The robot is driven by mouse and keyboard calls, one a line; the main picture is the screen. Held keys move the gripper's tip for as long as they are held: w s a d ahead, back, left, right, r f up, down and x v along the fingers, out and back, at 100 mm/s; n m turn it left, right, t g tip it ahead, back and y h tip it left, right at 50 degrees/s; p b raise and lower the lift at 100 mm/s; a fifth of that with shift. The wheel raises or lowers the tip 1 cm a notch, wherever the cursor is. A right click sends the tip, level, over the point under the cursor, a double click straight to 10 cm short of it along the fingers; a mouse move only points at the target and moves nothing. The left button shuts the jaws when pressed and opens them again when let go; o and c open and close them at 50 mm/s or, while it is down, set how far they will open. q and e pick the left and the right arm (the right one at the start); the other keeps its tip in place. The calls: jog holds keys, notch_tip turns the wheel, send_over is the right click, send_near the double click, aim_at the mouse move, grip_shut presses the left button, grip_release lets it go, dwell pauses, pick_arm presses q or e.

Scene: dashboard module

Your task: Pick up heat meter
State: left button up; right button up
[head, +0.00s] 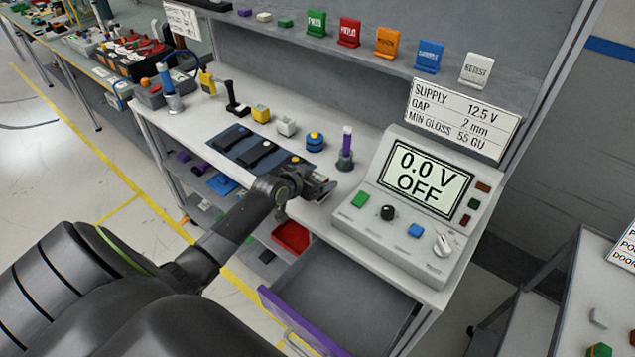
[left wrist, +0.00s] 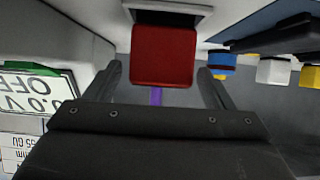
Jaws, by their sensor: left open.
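No part is labelled as the heat meter, so I cannot tell for sure which one it is. My left gripper (head: 318,188) is low over the front edge of the bench, left of the meter console. Its fingers are open in the left wrist view (left wrist: 160,88). A red-faced block with a pale part behind it (left wrist: 165,55) shows between and beyond the fingertips there; contact cannot be told. In the head view my gripper hides that spot. Dark handheld devices (head: 257,151) lie on a blue mat (head: 222,143) left of the gripper. My right gripper is not in view.
The grey console (head: 390,238) reads 0.0 V OFF. A purple-handled tool (head: 346,145) and a blue-yellow knob (head: 315,141) stand behind the gripper. An open drawer with a purple front (head: 300,325) sticks out below. A red bin (head: 291,236) sits under the bench.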

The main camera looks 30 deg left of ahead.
pick_arm(q)
jog(key=shift+w+f, duration=0.1)
jog(key=shift+w, duration=0.1)
jog(key=c, duration=1.2)
